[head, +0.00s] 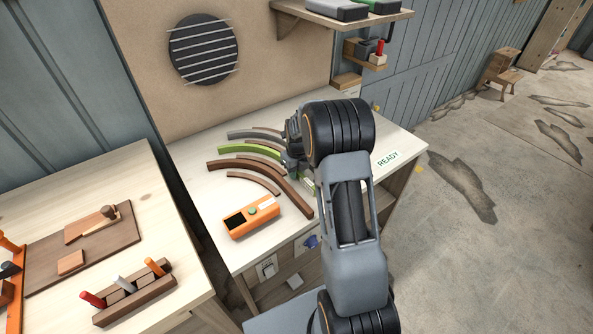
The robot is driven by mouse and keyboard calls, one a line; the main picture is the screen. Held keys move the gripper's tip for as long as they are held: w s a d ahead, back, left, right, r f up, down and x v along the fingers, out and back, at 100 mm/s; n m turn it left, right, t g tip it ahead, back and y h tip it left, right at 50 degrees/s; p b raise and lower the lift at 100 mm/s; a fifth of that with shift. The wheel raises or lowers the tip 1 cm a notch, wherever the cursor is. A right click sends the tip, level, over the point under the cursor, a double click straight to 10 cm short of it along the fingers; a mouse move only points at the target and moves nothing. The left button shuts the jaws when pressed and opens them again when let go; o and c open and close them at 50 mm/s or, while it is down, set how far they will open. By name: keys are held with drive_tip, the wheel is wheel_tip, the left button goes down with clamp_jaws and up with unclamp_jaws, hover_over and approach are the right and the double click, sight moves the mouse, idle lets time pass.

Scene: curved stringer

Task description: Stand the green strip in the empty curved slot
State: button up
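The green strip (238,149) is a curved piece on the pale workbench, lying among similar curved pieces. Its right end runs behind my arm. A grey curved strip (250,133) lies behind it, and a long brown curved strip (240,163) lies in front of it. A shorter brown curved piece (252,179) is nearest the front. My gripper (292,150) is at the right part of these curves, mostly hidden by my own arm. Its fingers and any contact with the green strip cannot be made out. I cannot clearly make out the empty slot.
An orange device (251,217) with a dark screen sits at the workbench's front edge. A READY label (388,158) marks the bare right side. A separate wooden table (130,185) at left holds a tool rack (134,293). A shelf (345,20) hangs above the back.

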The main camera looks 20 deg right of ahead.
drive_tip(key=o, duration=0.4)
drive_tip(key=shift+c, duration=0.2)
wheel_tip(320, 180, up, 14)
drive_tip(key=s+a+r+n+t+p, duration=0.1)
drive_tip(key=s+a+r+n, duration=0.1)
drive_tip(key=s+n, duration=0.6)
drive_tip(key=s+a+r+n+t+p, duration=0.1)
drive_tip(key=s+a+n, duration=0.4)
drive_tip(key=n, duration=0.9)
drive_tip(key=s+a+r+n+t+p, duration=0.1)
drive_tip(key=s+a+r+n, duration=0.2)
drive_tip(key=s+n, duration=0.7)
drive_tip(key=shift+s+a+n, duration=0.35)
drive_tip(key=shift+a+n, duration=0.2)
drive_tip(key=shift+n, duration=0.45)
